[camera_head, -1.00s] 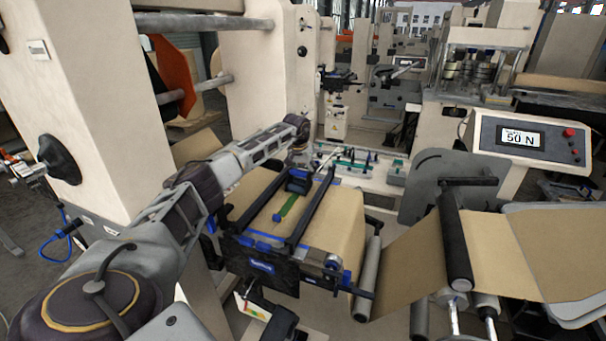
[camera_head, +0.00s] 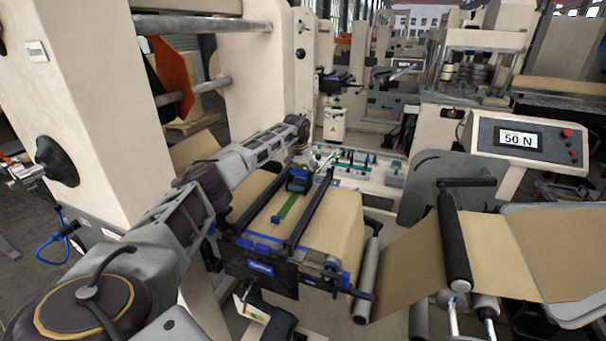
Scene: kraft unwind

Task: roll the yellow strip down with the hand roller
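A narrow green strip (camera_head: 288,207) lies lengthwise on the kraft-covered splice table (camera_head: 262,217), between two dark rails. A blue and black block (camera_head: 298,180) sits at the strip's far end; I cannot tell whether it is the hand roller. I cannot make out a clearly yellow strip. My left arm comes in from the lower left and reaches past the table's left side to a dark wrist joint near its far end. My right arm and gripper do not show.
A bench (camera_head: 352,172) with small green and blue items stands behind the table. A tension panel (camera_head: 520,138) reading 50 N is at the right. Brown web (camera_head: 408,265) runs from the table's right side past a black roller (camera_head: 454,242). Tall cream machine frames stand at left.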

